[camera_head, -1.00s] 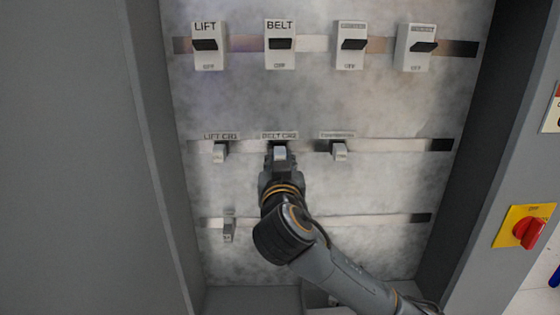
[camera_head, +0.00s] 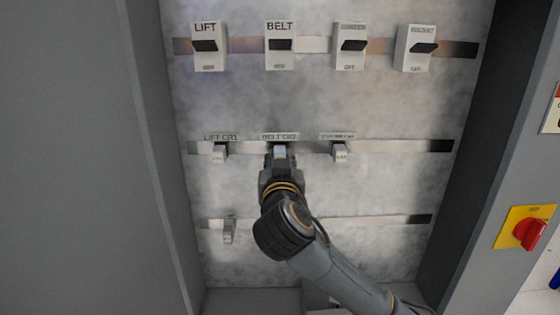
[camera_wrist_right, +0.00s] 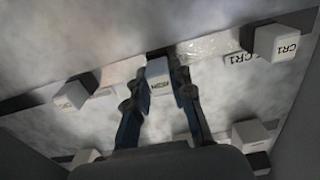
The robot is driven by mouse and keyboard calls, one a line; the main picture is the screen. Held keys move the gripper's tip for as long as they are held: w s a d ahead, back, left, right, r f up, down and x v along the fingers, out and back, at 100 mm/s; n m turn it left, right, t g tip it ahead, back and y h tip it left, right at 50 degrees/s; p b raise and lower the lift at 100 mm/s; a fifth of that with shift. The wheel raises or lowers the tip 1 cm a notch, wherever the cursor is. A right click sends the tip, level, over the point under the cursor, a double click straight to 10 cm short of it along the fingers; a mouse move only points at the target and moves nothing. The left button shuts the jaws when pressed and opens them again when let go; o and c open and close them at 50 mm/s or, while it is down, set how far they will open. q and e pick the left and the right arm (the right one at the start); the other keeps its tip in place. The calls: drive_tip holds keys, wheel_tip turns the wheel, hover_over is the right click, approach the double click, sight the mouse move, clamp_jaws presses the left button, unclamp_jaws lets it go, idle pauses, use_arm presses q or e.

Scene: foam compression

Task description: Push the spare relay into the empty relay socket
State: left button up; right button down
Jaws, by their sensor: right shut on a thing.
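The spare relay (camera_head: 280,152), a small pale block, is in my right gripper (camera_head: 280,160) at the BELT CR2 position, the middle place of the relay row. In the right wrist view the fingers (camera_wrist_right: 160,85) are shut on both sides of the relay (camera_wrist_right: 158,76), whose printed face is toward the camera. The relay is upright and in line with the rail. The socket behind it is hidden by the relay and gripper, so I cannot tell how far in it sits. My left gripper is not in view.
The LIFT CR1 relay (camera_head: 220,153) is to the left and another relay (camera_head: 340,152) to the right. Several breakers with black levers, including the LIFT breaker (camera_head: 208,47), line the top rail. A small part (camera_head: 229,230) sits on the lower rail. A red rotary switch (camera_head: 529,232) is at right.

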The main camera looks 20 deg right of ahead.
drive_tip(key=shift+w+d, duration=0.15)
drive_tip(key=shift+w, duration=0.2)
drive_tip(key=c, duration=1.3)
unclamp_jaws()
drive_tip(key=shift+c, duration=0.2)
drive_tip(key=shift+o, duration=1.3)
drive_tip(key=shift+w, duration=0.1)
drive_tip(key=shift+s, duration=0.2)
drive_tip(key=shift+v, duration=2.9)
